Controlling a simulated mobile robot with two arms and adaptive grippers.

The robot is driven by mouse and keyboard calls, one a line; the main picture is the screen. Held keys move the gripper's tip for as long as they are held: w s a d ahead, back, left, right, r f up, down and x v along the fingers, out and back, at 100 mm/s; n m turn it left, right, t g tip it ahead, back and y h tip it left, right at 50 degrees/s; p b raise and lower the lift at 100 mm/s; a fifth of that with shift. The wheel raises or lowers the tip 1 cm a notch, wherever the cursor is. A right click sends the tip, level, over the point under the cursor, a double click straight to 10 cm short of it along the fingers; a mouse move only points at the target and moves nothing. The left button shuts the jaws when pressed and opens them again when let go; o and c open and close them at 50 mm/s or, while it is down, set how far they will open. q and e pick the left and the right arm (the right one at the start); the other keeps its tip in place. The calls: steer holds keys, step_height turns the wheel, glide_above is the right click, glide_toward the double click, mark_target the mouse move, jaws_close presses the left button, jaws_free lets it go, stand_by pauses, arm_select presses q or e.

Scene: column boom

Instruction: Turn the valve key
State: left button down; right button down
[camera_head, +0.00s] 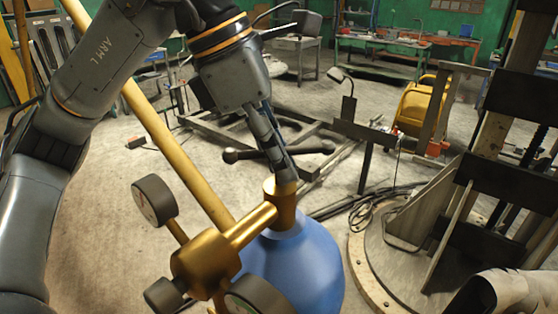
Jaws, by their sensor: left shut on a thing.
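A blue gas cylinder (293,264) stands upright at the bottom middle, with a brass valve (284,205) on its top. A brass regulator (205,262) with round gauges (154,199) is joined to the valve's left side. The valve key (309,149) looks like a dark crossbar with rounded ends above the valve. My left gripper (281,168) points down over the valve and is shut on the key. Its fingers hide the key's middle and where it meets the valve. My right gripper is not in view.
A long yellow pole (150,115) slants behind the regulator. A metal frame (210,128) lies on the floor behind the cylinder. A round base (385,270) with a tall dark structure stands to the right, with loose cables (372,212) beside it. Workbenches (400,38) stand at the back.

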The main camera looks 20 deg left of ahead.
arm_select(q)
steer(key=shift+s+f+m+g, duration=0.15)
steer(key=shift+m+g, duration=0.15)
steer(key=shift+m, duration=0.3)
steer(key=c, duration=1.6)
jaws_free()
steer(key=o, duration=1)
steer(key=shift+s+d, duration=0.15)
steer(key=shift+c, duration=0.2)
steer(key=shift+r, duration=0.25)
steer(key=w+v, duration=0.1)
steer(key=v, duration=1)
steer(key=shift+s+a+r, duration=0.35)
steer(key=shift+s, duration=0.15)
